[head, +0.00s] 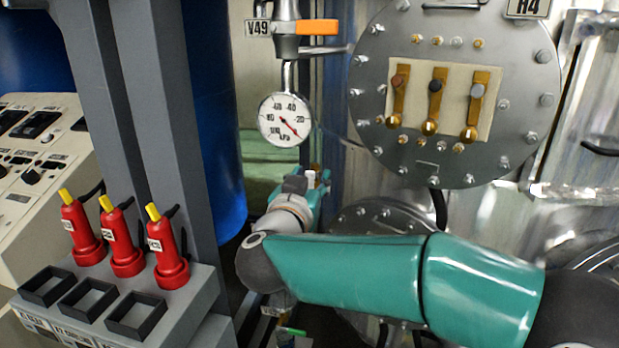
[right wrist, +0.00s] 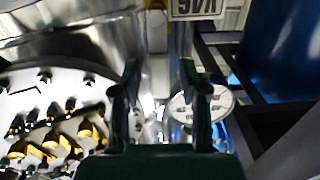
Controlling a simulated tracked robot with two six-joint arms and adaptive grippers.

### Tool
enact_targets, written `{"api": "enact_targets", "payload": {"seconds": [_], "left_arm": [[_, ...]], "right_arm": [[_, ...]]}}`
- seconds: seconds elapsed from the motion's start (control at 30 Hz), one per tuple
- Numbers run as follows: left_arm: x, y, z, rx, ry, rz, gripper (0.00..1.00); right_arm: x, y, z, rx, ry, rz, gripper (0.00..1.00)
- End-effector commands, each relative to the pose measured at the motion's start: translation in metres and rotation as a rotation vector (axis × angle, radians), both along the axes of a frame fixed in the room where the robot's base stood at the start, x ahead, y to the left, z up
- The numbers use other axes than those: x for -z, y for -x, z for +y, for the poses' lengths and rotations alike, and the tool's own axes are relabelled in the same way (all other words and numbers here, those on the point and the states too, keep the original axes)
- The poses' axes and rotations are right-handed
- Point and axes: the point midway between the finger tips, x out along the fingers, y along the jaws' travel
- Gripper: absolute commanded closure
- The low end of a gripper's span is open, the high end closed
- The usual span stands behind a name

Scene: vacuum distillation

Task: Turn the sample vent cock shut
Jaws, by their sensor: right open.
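A valve labelled V49 (head: 258,28) with an orange lever handle (head: 317,27) is at the top of the head view. The lever lies level and points right. A round pressure gauge (head: 285,119) hangs on the pipe below it. I cannot tell for sure that this valve is the sample vent cock. My right gripper (head: 315,178) is below the gauge, partly hidden by its own wrist. In the right wrist view, its two fingers (right wrist: 160,85) are apart with nothing between them. The gauge (right wrist: 200,106) and the V49 label (right wrist: 196,8) show upside down there. My left gripper is not in view.
A bolted round plate with three brass levers (head: 436,96) is right of the valve. Red handles with yellow tips (head: 122,244) stand on a grey rack at left. A grey post (head: 150,110) and blue drum (head: 215,130) stand between the rack and gauge.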

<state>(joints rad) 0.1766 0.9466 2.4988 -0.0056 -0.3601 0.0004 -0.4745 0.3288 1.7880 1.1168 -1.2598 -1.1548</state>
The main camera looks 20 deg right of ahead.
Motion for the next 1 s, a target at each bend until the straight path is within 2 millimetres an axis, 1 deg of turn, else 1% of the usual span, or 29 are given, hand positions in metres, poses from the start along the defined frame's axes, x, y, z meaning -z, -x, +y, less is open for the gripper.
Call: {"api": "enact_targets", "payload": {"seconds": [0.1, 0.37, 0.77, 1.0], "left_arm": [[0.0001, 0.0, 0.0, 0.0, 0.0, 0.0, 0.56], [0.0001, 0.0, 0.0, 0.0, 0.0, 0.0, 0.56], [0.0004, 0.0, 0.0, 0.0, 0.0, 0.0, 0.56], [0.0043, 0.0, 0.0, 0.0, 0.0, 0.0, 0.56]], "right_arm": [[0.0002, 0.0, 0.0003, 0.0, 0.0, 0.0, 0.56], [0.0001, 0.0002, 0.0004, 0.0, 0.0, 0.0, 1.0], [0.0002, 0.0002, 0.0009, -0.001, -0.002, -0.001, 1.0], [0.0012, -0.0003, 0.0052, -0.014, -0.041, -0.028, 1.0]]}}
